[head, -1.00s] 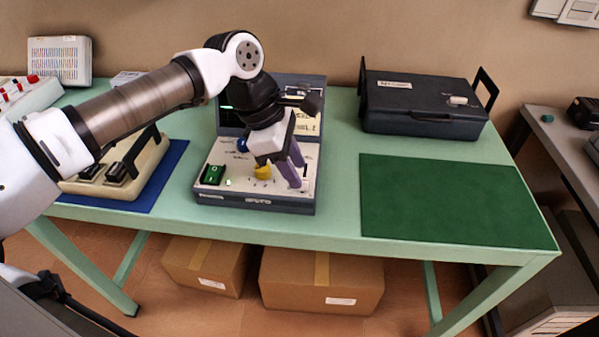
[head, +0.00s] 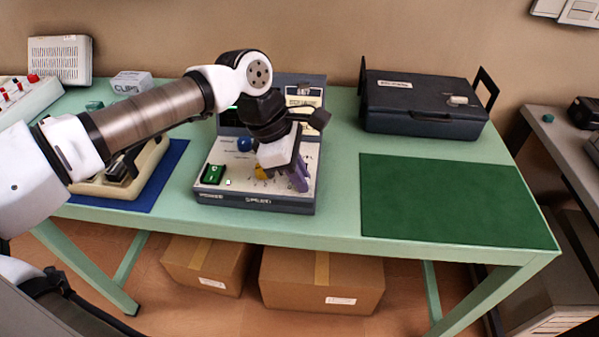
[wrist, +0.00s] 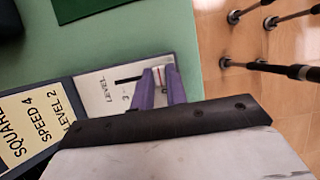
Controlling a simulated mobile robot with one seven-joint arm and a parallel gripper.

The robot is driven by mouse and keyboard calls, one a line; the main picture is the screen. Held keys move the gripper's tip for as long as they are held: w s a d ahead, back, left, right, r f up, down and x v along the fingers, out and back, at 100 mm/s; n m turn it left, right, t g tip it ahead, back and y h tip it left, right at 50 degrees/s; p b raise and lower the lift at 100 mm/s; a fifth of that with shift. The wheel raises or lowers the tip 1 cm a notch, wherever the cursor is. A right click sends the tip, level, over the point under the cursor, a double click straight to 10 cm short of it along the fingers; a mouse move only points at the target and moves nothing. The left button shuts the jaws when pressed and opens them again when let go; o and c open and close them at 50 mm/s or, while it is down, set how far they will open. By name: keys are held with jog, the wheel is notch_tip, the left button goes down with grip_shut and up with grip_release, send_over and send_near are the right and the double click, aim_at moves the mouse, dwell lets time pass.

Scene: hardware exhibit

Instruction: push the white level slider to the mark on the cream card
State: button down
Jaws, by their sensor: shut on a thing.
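The white level slider (wrist: 159,74) shows between my two purple fingertips in the wrist view, at the end of a dark slot (wrist: 128,79) beside the word LEVEL. My gripper (wrist: 161,84) is shut on it. In the head view my gripper (head: 300,183) is down at the right part of the console's panel (head: 222,158), and it hides the slider there. The cream card (wrist: 30,124) reads SQUARE, SPEED 4, LEVEL 2 in the wrist view. It also stands at the console's back in the head view (head: 303,92).
A blue knob (head: 244,144), a yellow knob (head: 261,172) and a green switch (head: 213,174) are on the panel left of my gripper. A dark case (head: 420,105) and a green mat (head: 455,200) lie to the right. Bare green tabletop (head: 340,180) separates mat and console.

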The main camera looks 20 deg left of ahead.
aim_at(310, 173)
jog(key=w, duration=0.2)
jog(key=w+a, duration=0.1)
jog(key=w, duration=0.1)
jog(key=shift+a+b, duration=0.1)
jog(key=shift+b, duration=0.25)
jog(key=c, duration=1.4)
grip_release()
jog(key=v, duration=1.4)
jog(key=shift+s+f, duration=0.1)
jog(key=shift+f, duration=0.05)
